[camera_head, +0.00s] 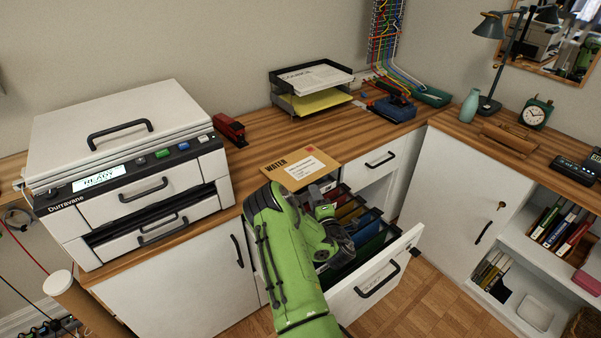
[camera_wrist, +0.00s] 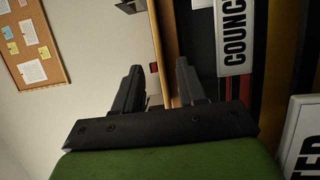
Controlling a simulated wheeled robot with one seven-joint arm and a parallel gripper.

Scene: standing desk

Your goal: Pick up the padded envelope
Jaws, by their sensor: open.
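The padded envelope (camera_head: 300,166) is tan with a white label and the word WATER. It lies flat at the front edge of the wooden desk, above the open drawer, and seems to reach slightly over the edge. My gripper (camera_head: 330,222) is just below and in front of the envelope, over the open file drawer, and is empty. In the wrist view my gripper (camera_wrist: 156,80) shows two dark fingers apart, with nothing held between them. I cannot make out the envelope for certain in that view. My green arm hides part of the drawer.
The open drawer (camera_head: 383,276) holds several hanging files, one labelled COUNCIL (camera_wrist: 234,38). A printer (camera_head: 130,160) stands on the left, with a red stapler (camera_head: 229,130) beside it. A paper tray (camera_head: 311,86) stands behind the envelope. Bare desk lies between stapler and envelope.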

